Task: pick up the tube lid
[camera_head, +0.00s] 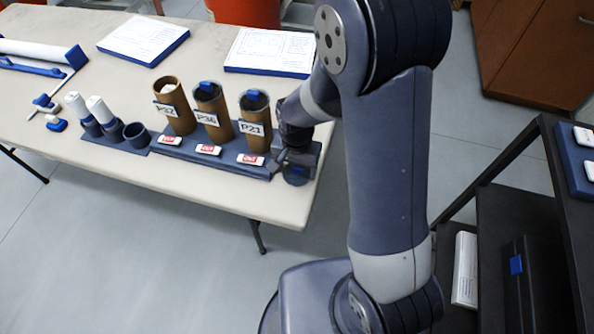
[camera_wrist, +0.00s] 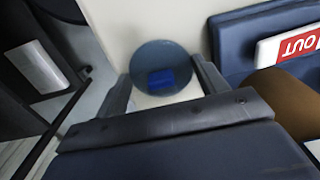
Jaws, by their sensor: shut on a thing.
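The tube lid (camera_wrist: 150,58) is a round, dark blue-grey disc with a bright blue tab in its middle. My gripper (camera_wrist: 163,85) is shut on it, with one finger at each side. In the head view the lid (camera_head: 295,180) shows only in part under my gripper (camera_head: 297,163), at the right end of the table beside the tube rack. I cannot tell whether it touches the table. Three brown tubes stand in the rack, labelled P32 (camera_head: 177,118), P36 (camera_head: 216,128) and P21 (camera_head: 254,143). P36 and P21 show blue tabs at their tops; P32 shows something whitish inside.
The blue rack (camera_head: 195,167) has red-and-white tags in front of the tubes. Two white bottles and an empty blue cup (camera_head: 136,136) stand to its left. White boards (camera_head: 270,52) lie at the back. A dark shelf (camera_head: 520,215) stands at the right.

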